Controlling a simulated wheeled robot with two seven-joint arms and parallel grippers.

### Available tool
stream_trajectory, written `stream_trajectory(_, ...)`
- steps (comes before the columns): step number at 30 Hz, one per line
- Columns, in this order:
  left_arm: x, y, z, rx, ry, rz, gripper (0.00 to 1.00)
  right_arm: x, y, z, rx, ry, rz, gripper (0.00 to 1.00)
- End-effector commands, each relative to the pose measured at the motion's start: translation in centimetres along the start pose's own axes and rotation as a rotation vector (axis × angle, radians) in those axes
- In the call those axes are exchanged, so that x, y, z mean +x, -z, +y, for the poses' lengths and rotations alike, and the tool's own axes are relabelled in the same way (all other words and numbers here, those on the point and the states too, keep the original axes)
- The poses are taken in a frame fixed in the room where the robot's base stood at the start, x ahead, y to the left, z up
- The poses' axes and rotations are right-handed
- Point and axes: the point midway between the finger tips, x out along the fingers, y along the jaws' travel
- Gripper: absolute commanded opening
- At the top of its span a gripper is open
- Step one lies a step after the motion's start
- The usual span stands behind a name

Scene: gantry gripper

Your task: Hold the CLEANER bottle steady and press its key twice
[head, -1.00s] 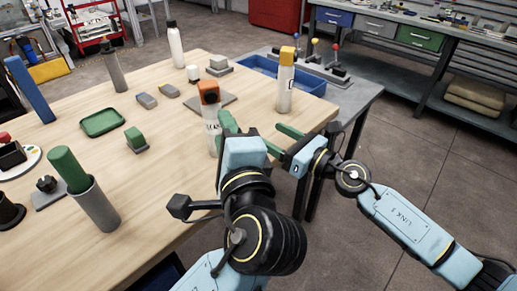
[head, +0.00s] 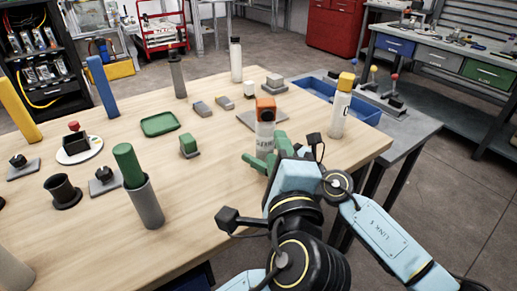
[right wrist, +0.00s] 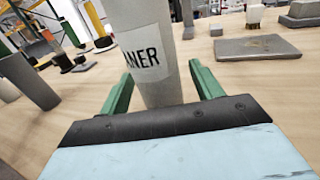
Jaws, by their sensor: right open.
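The CLEANER bottle (head: 265,133) is pale grey with an orange top and stands upright on the table. In the right wrist view the bottle (right wrist: 140,45) shows the end of its label between two green fingers. My right gripper (right wrist: 160,85) is open around the bottle, with visible gaps at both sides. The bottle's top appears untouched.
A yellow-topped bottle (head: 340,108) stands to the right near the table edge. A flat grey plate (head: 246,119) lies behind the CLEANER bottle. A green block (head: 189,145) and a grey cup holding a green cylinder (head: 146,208) stand left, with open tabletop between.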

Motion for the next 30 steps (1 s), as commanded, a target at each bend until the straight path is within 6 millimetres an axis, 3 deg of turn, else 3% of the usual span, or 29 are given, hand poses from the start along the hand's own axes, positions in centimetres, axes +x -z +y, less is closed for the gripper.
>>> stream_trajectory(6,0.0,0.0,0.0,0.000,0.000,0.000,0.36,1.6,0.0,0.0,0.001,0.000,0.000,0.65)
stream_trajectory(15,0.0,0.0,0.0,0.000,0.000,0.000,0.36,1.7,0.0,0.0,0.000,0.000,0.000,0.63)
stream_trajectory(27,0.0,0.0,0.0,0.000,0.000,0.000,0.36,1.6,0.0,0.0,0.000,0.000,0.000,0.11)
stream_trajectory(28,0.0,0.0,0.0,0.000,0.000,0.000,0.36,1.6,0.0,0.0,0.000,0.000,0.000,0.08)
stream_trajectory(30,0.0,0.0,0.0,0.000,0.000,0.000,0.27,1.6,0.0,0.0,0.000,0.000,0.000,0.08)
